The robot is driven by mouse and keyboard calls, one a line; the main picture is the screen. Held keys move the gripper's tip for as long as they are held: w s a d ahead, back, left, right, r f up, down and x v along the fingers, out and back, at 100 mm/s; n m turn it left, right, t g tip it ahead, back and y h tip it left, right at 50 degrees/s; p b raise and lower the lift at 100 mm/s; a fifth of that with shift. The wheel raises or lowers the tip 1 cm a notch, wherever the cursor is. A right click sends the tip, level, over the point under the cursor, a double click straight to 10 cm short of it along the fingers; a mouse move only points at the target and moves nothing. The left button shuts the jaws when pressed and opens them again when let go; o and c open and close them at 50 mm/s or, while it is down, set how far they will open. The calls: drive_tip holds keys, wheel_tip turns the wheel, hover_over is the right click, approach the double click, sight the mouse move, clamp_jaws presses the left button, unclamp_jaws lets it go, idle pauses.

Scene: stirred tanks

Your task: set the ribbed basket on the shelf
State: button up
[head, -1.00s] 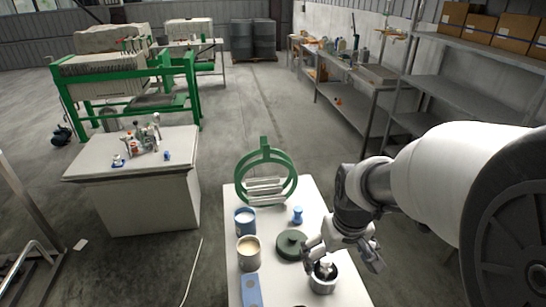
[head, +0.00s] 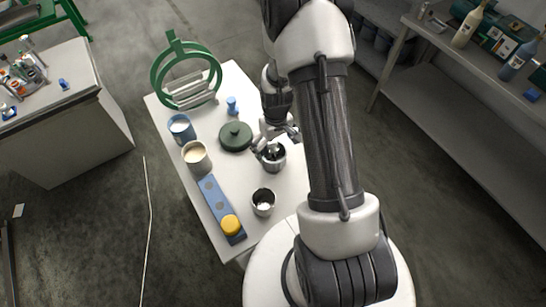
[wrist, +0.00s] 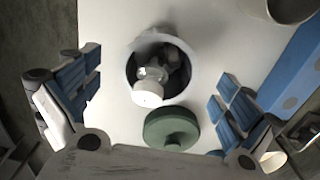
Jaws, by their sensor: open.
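A grey pot with ribbed-looking sides (head: 274,165) stands upright on the white table and seems to be the ribbed basket. In the wrist view, the pot (wrist: 183,96) has a dark interior with a pale knobbed piece (wrist: 148,92) inside; I cannot tell whether that piece is separate. My gripper (head: 272,143) is over the pot in the head view. In the wrist view, its blue-padded fingers (wrist: 158,97) are wide apart, empty, on either side of the pot. Grey metal shelving shows at the upper right (head: 375,25); which shelf the task names is unclear.
A workbench (head: 455,85) stands right.

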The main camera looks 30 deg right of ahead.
sight(273, 157)
wheel_tip(273, 157, down, 3)
drive_tip(key=shift+f, duration=0.1)
drive_tip(key=f, duration=0.2)
drive_tip(key=w+f+b, duration=0.1)
drive_tip(key=f, duration=0.2)
drive_tip(key=shift+a+f, duration=0.1)
drive_tip(key=shift+c, duration=0.4)
drive_tip(key=c, duration=1.1)
